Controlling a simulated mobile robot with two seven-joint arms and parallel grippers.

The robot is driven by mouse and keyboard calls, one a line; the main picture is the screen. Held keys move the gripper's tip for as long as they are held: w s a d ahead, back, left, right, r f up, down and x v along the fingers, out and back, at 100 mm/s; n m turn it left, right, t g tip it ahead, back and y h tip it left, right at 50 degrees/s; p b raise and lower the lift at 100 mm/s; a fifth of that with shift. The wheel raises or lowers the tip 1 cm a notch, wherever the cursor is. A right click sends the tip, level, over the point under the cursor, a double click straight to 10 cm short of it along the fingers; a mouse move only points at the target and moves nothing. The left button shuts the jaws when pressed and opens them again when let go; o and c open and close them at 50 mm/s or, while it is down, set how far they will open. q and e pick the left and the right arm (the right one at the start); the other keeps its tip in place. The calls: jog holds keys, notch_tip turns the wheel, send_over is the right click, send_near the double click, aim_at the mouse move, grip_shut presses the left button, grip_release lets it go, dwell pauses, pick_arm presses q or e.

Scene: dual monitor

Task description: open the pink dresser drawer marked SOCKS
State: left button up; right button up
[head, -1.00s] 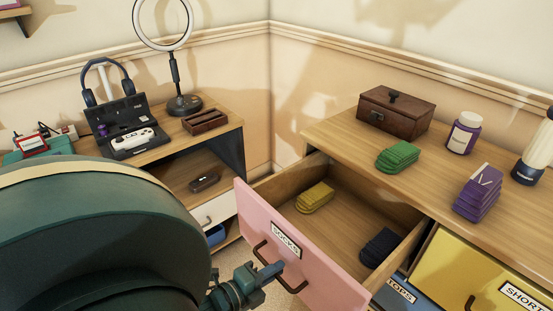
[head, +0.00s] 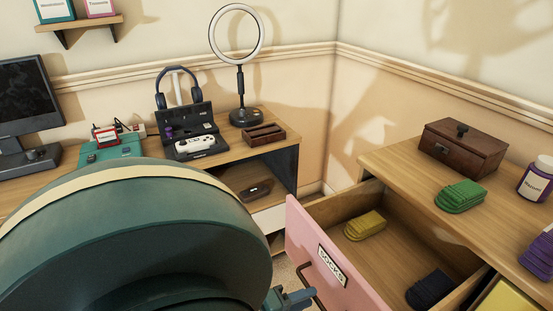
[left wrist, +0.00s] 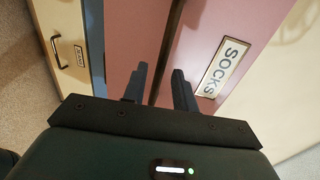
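The pink SOCKS drawer (head: 326,262) is pulled well out of the dresser (head: 400,165). A folded yellow cloth (head: 365,225) and a folded dark cloth (head: 430,289) lie inside. Its dark bar handle (head: 305,272) is on the pink front, beside the SOCKS label (head: 332,265). My left gripper (head: 298,297) is at the handle, partly cut off by the lower edge. In the left wrist view, its two fingers (left wrist: 160,76) stand apart, with the handle (left wrist: 169,45) running between them; I cannot tell whether they touch it. My right gripper is out of view.
On the dresser top are a brown box (head: 463,150), folded green cloth (head: 461,195), a purple bottle (head: 535,180) and purple cloth (head: 540,255). A desk (head: 280,140) with a ring light (head: 238,70) stands at the left. Floor shows between desk and drawer.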

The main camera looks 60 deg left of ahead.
pick_arm(q)
jog(key=v, duration=1)
jog(key=shift+p, duration=0.3)
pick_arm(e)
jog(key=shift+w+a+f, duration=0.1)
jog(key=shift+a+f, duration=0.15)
pick_arm(q)
jog(key=shift+a, duration=0.1)
